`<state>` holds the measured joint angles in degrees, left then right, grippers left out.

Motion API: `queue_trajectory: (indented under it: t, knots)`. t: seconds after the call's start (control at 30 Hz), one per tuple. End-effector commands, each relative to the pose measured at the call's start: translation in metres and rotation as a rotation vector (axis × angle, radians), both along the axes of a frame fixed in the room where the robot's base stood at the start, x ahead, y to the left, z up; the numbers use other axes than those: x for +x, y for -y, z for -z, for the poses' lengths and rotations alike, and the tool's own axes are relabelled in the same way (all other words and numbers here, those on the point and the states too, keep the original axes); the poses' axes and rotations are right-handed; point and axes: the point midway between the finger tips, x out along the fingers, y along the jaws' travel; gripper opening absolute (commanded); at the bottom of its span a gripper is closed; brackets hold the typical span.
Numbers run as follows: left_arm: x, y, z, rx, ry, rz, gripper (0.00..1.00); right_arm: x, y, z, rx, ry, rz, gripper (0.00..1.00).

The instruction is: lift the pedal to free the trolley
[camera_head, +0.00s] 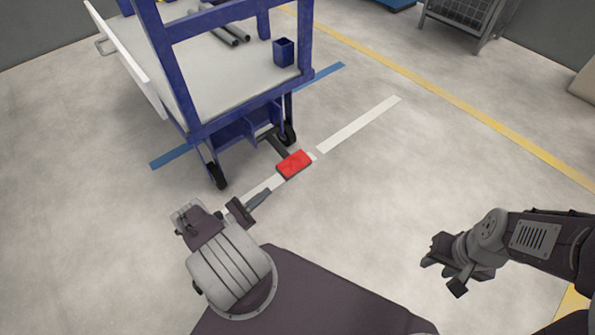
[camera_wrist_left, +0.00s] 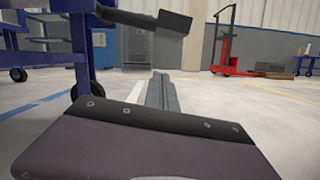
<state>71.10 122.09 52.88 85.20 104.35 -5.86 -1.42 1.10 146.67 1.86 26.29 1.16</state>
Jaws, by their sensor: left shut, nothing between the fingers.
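The red pedal (camera_head: 294,163) sticks out on a dark bar from the lower end of the blue trolley (camera_head: 240,112). My left gripper (camera_head: 262,196) is shut and empty, low over the floor, a little nearer than the pedal and apart from it. In the left wrist view my gripper's fingers (camera_wrist_left: 161,92) point forward. A dark plate on a bar (camera_wrist_left: 165,21), which looks like the pedal from below, shows above them. My right gripper (camera_head: 445,272) is open and empty, far to the right of the pedal.
The trolley's near wheels (camera_head: 217,176) stand either side of the pedal bar. Grey pipes (camera_head: 231,34) and a blue holder (camera_head: 284,52) are on its deck. A wire cage (camera_head: 463,14) stands far back. Floor right of the pedal is clear.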

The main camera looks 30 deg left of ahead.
Motion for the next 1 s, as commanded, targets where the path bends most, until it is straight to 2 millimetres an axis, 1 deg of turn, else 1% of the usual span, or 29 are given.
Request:
queue_trajectory:
  t: [0.27, 0.37, 0.47, 0.83, 0.9, 1.0]
  knots:
    - [0.001, 0.001, -0.002, -0.001, 0.000, 0.001, 0.00, 0.000, 0.000, -0.002, 0.000, 0.000, 0.000, 0.36]
    - [0.007, 0.004, -0.003, -0.002, -0.001, 0.005, 0.00, 0.000, 0.000, -0.002, 0.000, 0.000, 0.000, 0.36]
    - [0.021, 0.012, -0.007, -0.002, -0.001, 0.009, 0.00, 0.000, 0.000, -0.002, 0.000, 0.000, 0.000, 0.36]
    - [0.092, 0.045, -0.024, 0.000, -0.002, 0.008, 0.00, 0.000, 0.000, 0.011, 0.000, 0.000, 0.000, 0.36]
    - [0.089, 0.044, -0.042, -0.001, -0.003, 0.002, 0.00, 0.000, 0.000, 0.004, 0.000, 0.000, 0.000, 0.36]
    - [0.087, 0.047, -0.053, -0.001, -0.003, 0.003, 0.00, 0.000, 0.000, 0.005, 0.000, 0.000, 0.000, 0.36]
